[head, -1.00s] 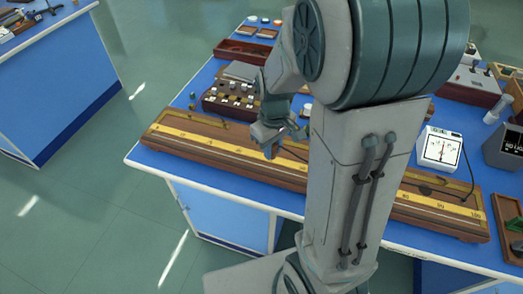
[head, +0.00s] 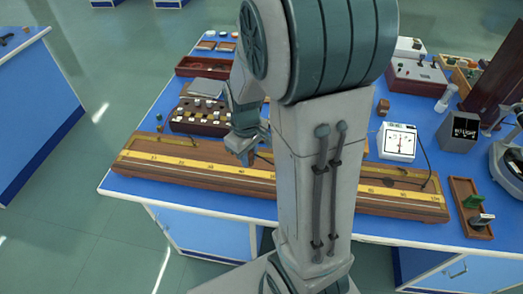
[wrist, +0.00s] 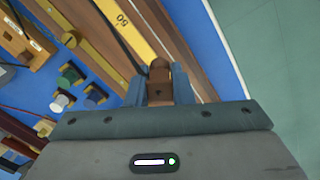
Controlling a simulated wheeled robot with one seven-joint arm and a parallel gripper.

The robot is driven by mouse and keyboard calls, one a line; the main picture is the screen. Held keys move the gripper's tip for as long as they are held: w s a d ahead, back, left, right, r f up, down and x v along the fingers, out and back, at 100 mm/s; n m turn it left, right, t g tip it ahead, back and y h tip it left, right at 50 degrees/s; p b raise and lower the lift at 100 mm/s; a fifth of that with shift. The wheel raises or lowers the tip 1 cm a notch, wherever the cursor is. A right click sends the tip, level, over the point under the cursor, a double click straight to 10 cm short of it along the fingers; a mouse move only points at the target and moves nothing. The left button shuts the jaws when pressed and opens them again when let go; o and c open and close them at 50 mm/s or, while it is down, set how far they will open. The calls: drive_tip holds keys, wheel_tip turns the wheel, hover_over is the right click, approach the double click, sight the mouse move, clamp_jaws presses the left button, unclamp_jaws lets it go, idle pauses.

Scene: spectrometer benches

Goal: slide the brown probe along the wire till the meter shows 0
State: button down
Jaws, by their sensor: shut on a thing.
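The brown probe (wrist: 161,78) shows in the wrist view between the fingers of my gripper (wrist: 163,92), which is shut on it over the wire board. The long wooden wire board (head: 190,172) with its yellow scale (head: 215,169) lies along the near side of the blue bench. In the head view my gripper (head: 246,154) is above the board, left of its middle; the probe is too small to make out there. The white meter (head: 397,142) stands behind the board on the right, its needle near the middle; its exact reading is too small to tell. My arm hides the board's middle.
A box with several plugs (head: 199,118) stands behind the board on the left. A dark lamp box (head: 459,131) and a wooden tray (head: 470,207) are on the right. A dark cable runs from the board's right end towards the meter.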

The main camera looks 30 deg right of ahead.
sight(236, 179)
drive_tip(key=w+a+f+p, duration=0.1)
drive_tip(key=a, duration=0.1)
drive_tip(key=w+a+f+p, duration=0.1)
drive_tip(key=w+f+p, duration=0.1)
drive_tip(key=shift+a+f, duration=0.1)
drive_tip(key=shift+a, duration=0.25)
drive_tip(key=shift+w+f+b, duration=0.1)
drive_tip(key=shift+f+b, duration=1.9)
drive_tip(key=shift+f, duration=0.95)
drive_tip(key=shift+s+f+b, duration=0.25)
drive_tip(key=shift+f+b, duration=0.05)
idle(1.1)
idle(1.1)
drive_tip(key=c, duration=1.2)
unclamp_jaws()
drive_tip(key=shift+w+d, duration=0.1)
drive_tip(key=shift+d, duration=0.05)
drive_tip(key=shift+r, duration=0.1)
